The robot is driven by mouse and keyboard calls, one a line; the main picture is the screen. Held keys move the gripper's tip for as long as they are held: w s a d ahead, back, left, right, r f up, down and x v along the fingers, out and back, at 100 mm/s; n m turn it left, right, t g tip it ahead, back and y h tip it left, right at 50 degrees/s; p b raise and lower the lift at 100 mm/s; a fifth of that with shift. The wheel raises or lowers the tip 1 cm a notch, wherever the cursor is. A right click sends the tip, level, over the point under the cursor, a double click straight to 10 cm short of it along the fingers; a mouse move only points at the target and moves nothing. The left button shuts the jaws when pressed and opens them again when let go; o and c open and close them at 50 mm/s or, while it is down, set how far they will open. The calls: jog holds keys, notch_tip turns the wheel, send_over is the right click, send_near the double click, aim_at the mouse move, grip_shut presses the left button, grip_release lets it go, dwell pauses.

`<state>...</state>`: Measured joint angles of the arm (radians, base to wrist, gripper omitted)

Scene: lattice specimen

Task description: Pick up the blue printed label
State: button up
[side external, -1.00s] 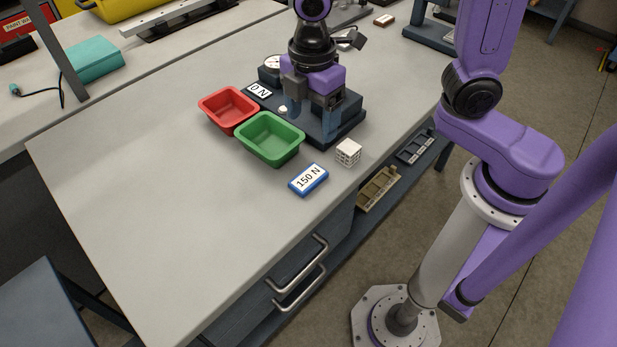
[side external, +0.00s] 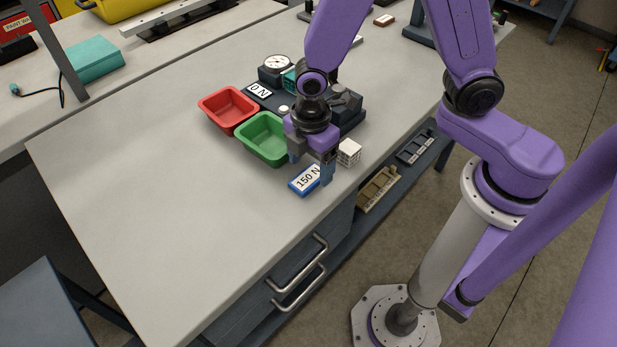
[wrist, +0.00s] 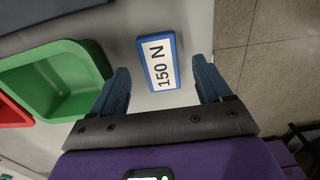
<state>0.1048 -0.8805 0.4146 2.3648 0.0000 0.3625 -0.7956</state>
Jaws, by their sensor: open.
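The blue printed label (side external: 303,181), a small blue block with a white face reading "150 N", lies flat on the bench near its right edge. In the wrist view the label (wrist: 160,62) lies ahead of and between the two fingers. My gripper (side external: 311,171) is above the label, pointing down, and partly hides its far side.
A green tray (side external: 247,143) and a red tray (side external: 212,112) stand to the left. A white lattice cube (side external: 349,152) sits close to the right of my gripper. A test fixture with a dial (side external: 278,64) and "0 N" label (side external: 259,91) is behind. The front bench top is clear.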

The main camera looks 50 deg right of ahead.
aim_at(309, 179)
jog(key=shift+f, duration=1.15)
jog(key=c, duration=1.1)
jog(key=shift+r, duration=0.1)
